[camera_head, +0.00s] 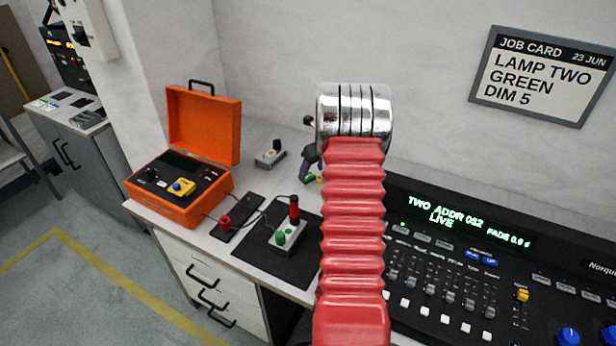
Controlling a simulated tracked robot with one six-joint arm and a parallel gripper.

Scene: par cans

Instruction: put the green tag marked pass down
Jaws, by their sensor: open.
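My gripper (310,166) shows only in part, a dark shape just left of my red, ribbed arm, which hides the rest of it. The jaws are open over the back of the bench. A small green piece (308,178), likely the green tag, shows at the lower end of the gripper, with a bit of yellow beside it. It is too small to read any mark on it. I cannot tell whether it touches the jaws or lies on the bench.
An open orange case (205,125) stands at the left. A grey box (270,154) sits behind a black mat (262,262), which bears a tester with red and green parts (287,236). A lighting desk (450,265) fills the right. A job card (543,76) hangs above.

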